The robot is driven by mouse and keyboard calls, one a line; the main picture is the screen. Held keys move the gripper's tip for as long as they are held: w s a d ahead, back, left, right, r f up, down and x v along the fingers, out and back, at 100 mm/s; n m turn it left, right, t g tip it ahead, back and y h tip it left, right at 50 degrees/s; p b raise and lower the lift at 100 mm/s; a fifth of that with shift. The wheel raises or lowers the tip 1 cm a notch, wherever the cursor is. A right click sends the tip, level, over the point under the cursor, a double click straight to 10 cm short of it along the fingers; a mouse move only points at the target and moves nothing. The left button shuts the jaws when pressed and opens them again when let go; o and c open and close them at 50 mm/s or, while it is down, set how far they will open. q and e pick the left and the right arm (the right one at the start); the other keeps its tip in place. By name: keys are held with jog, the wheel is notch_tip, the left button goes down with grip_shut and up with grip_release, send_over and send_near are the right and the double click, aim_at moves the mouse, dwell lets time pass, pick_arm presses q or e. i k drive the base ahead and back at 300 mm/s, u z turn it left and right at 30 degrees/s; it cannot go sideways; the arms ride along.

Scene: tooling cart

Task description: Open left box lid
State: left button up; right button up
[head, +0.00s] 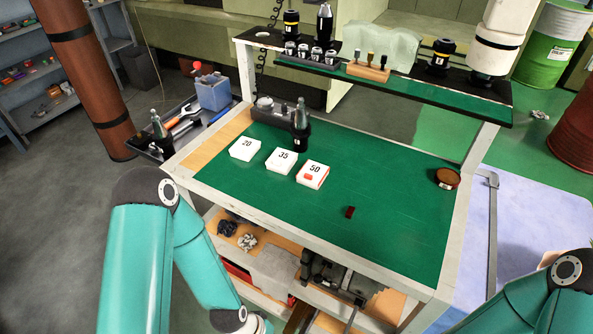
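Three small white boxes stand in a slanting row on the green cart top (400,190). The left box (244,149) is marked 20, the middle box (281,160) is marked 35 and the right box (312,173) is marked 50. The left box shows a flat white top with its number and looks closed. A small orange-red patch shows on the right box's top. Both of my arms show at the bottom of the head view, but both grippers are outside the picture. Nothing covers the left box.
A dark tool holder (301,129) stands behind the boxes, near a grey block (268,107). A small dark red piece (350,212) and a round reddish tin (447,178) lie to the right. A raised shelf (400,87) spans the back. The front middle is clear.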

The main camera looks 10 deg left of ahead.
aim_at(245, 146)
jog(key=z, duration=0.7)
jog(key=k, duration=1.7)
jog(key=u, duration=0.95)
jog(key=i, duration=1.05)
